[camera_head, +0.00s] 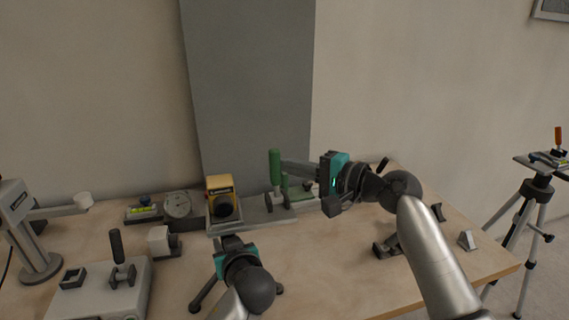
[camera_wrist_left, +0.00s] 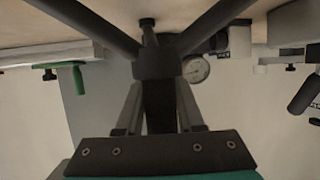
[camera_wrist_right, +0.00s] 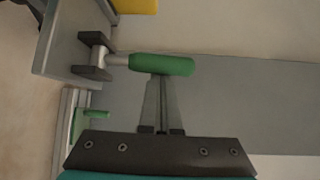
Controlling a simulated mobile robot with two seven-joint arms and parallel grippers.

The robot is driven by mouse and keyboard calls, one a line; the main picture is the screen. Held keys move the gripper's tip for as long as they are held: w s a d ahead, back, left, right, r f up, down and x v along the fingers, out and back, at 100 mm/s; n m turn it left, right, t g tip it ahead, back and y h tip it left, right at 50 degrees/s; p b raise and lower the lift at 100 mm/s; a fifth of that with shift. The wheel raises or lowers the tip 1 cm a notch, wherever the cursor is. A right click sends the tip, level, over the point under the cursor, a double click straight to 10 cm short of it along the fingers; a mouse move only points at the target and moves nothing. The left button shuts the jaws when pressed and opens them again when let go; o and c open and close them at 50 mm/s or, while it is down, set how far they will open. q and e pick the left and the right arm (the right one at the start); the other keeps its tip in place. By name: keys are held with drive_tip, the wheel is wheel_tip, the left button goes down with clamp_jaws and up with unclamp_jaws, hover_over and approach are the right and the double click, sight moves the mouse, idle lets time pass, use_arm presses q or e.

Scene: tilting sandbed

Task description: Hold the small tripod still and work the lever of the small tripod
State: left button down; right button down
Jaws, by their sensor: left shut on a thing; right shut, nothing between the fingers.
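The small tripod stands on the table, its dark hub (camera_wrist_left: 157,64) and spread legs showing in the left wrist view; a leg foot (camera_head: 278,289) shows in the head view. Its grey top plate (camera_head: 256,214) carries a yellow instrument (camera_head: 220,184) and an upright lever with a green handle (camera_head: 275,166). My left gripper (camera_head: 232,238) is shut on the tripod below the plate, hiding part of it. My right gripper (camera_head: 284,167) is shut and empty, its fingertips at the side of the green handle (camera_wrist_right: 162,65); I cannot tell if they touch it.
A dial gauge (camera_head: 178,205), a small level (camera_head: 144,209) and a grey box with a black knob (camera_head: 100,290) stand at the left. Black and grey blocks (camera_head: 388,247) lie at the right. Another tripod (camera_head: 536,190) stands beyond the table. The front middle is bare.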

sight(279, 168)
drive_tip(key=s+n+y, duration=0.1)
drive_tip(key=s+n+t+y, duration=0.1)
drive_tip(key=shift+s+d+y, duration=0.2)
drive_tip(key=shift+d+y, duration=0.1)
drive_tip(key=shift+d, duration=0.05)
drive_tip(key=shift+s+d+n, duration=0.15)
drive_tip(key=shift+s+n, duration=0.15)
drive_tip(key=shift+s, duration=0.05)
drive_tip(key=shift+s+f, duration=0.25)
drive_tip(key=shift+s, duration=0.15)
use_arm(q)
drive_tip(key=shift+d, duration=0.1)
use_arm(e)
drive_tip(key=shift+f, duration=0.1)
drive_tip(key=w+r, duration=0.2)
drive_tip(key=w, duration=0.1)
drive_tip(key=shift+w, duration=0.2)
drive_tip(key=f+v, duration=0.1)
drive_tip(key=v, duration=0.8)
drive_tip(key=shift+d+f, duration=0.3)
drive_tip(key=shift+f, duration=0.05)
drive_tip(key=shift+w, duration=0.1)
use_arm(q)
drive_tip(key=shift+c, duration=2.2)
unclamp_jaws()
